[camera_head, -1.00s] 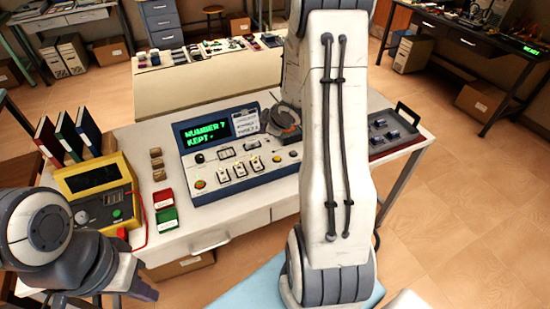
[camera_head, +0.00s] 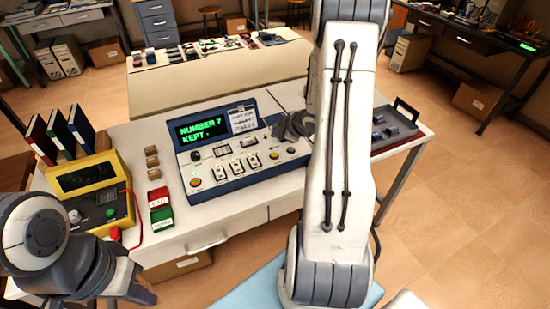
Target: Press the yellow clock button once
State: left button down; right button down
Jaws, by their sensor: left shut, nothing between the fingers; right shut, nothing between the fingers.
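A blue and white console (camera_head: 240,168) stands on the white desk. Its screen (camera_head: 204,131) reads "NUMBER 7 KEPT" in green. A small yellow button (camera_head: 291,150) is at the right of its panel; any label on it is too small to read. My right gripper (camera_head: 290,127) is shut and empty, at the console's upper right corner, just behind the yellow button in the picture; whether it touches the console I cannot tell. My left gripper (camera_head: 145,293) is shut and empty, low at the left, in front of the desk.
A yellow device (camera_head: 92,190) with a dark window and a red cable stands left of the console. Red (camera_head: 158,197) and green (camera_head: 162,218) blocks lie between them. Upright books (camera_head: 62,133) stand behind. A dark tray (camera_head: 400,140) is at the right, partly behind my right arm.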

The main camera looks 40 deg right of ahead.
jog(key=b, duration=0.4)
send_over(274, 155)
jog(key=s, duration=0.1)
jog(key=f, duration=0.5)
jog(key=shift+s+d+f, duration=0.1)
jog(key=shift+d+f, duration=0.1)
jog(key=shift+f, duration=0.05)
jog(key=shift+f+b, duration=0.55)
jog(key=shift+b, duration=0.05)
jog(key=shift+f, duration=0.1)
dwell(0.5)
jog(key=shift+f+b, duration=0.3)
jog(key=shift+f+b, duration=0.4)
jog(key=shift+f, duration=0.1)
dwell(0.6)
jog(key=shift+r, duration=0.15)
jog(key=shift+r+p, duration=0.8)
jog(key=shift+p, duration=0.1)
